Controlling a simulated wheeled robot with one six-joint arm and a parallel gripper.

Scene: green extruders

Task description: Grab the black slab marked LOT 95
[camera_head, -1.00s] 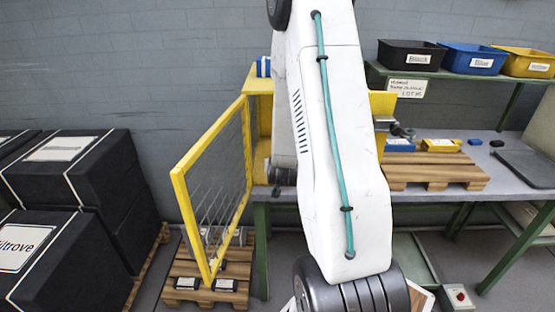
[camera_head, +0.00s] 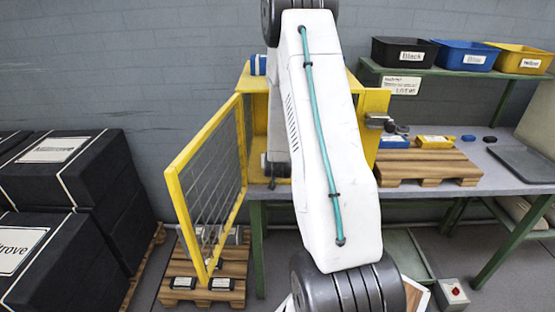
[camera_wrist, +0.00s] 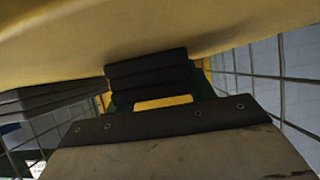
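In the head view my arm reaches up and over toward a yellow cabinet (camera_head: 257,115) with an open mesh door (camera_head: 208,180); my arm hides much of its inside, and my fingertips cannot be made out. The wrist view is dim: a dark ribbed block (camera_wrist: 150,77) sits at the middle under a yellow surface (camera_wrist: 200,28), and I cannot tell whether it is a slab or part of my gripper. No LOT 95 mark is readable on any slab. Two black pieces with white labels (camera_head: 183,283) (camera_head: 220,284) lie on a low pallet (camera_head: 206,262).
The bench (camera_head: 430,207) carries a wooden pallet (camera_head: 425,168) with a blue slab (camera_head: 394,142) and a yellow slab (camera_head: 435,141). Black, blue and yellow bins stand on the shelf (camera_head: 455,73) above. Large black boxes (camera_head: 55,225) fill the left. Mesh closes in both sides of the wrist view.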

